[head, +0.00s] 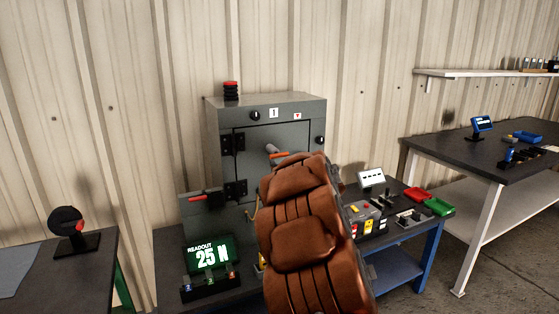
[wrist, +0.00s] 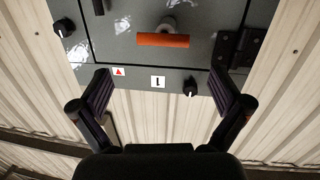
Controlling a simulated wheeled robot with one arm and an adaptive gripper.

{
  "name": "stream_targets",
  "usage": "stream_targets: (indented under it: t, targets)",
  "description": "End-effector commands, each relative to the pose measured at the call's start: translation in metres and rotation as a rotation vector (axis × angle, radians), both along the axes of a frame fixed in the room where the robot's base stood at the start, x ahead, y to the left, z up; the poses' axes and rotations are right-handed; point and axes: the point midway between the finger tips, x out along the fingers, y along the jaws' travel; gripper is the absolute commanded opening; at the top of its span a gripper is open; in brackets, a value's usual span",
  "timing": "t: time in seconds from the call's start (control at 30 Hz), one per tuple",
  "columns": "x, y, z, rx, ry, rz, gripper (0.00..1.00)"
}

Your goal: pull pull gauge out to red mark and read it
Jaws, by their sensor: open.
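A grey cabinet (head: 265,108) stands on the bench with its door (head: 255,138) closed. A grey stem (head: 270,149) with an orange crossbar (head: 280,155) sticks out of the door; I take this as the pull gauge. In the wrist view, upside down, the orange crossbar (wrist: 162,40) sits ahead, beyond the fingertips. My gripper (wrist: 160,80) is open and empty, its fingers apart and not touching the bar. In the head view my brown padded arm hides the gripper. A screen (head: 210,257) reads "READOUT 25 N". I cannot make out a red mark on the stem.
A red-topped stack (head: 230,90) stands on top. A second table (head: 470,143) stands further right.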

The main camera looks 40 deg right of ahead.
Motion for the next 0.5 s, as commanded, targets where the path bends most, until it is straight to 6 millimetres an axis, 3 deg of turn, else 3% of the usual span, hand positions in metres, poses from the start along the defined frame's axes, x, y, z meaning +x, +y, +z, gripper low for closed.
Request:
stream_targets:
  t: [0.17,0.5]
  targets:
    - [0.004,-0.010,-0.012,0.010,-0.070,0.093,1.00]
    - [0.018,-0.014,-0.012,0.013,-0.094,0.131,1.00]
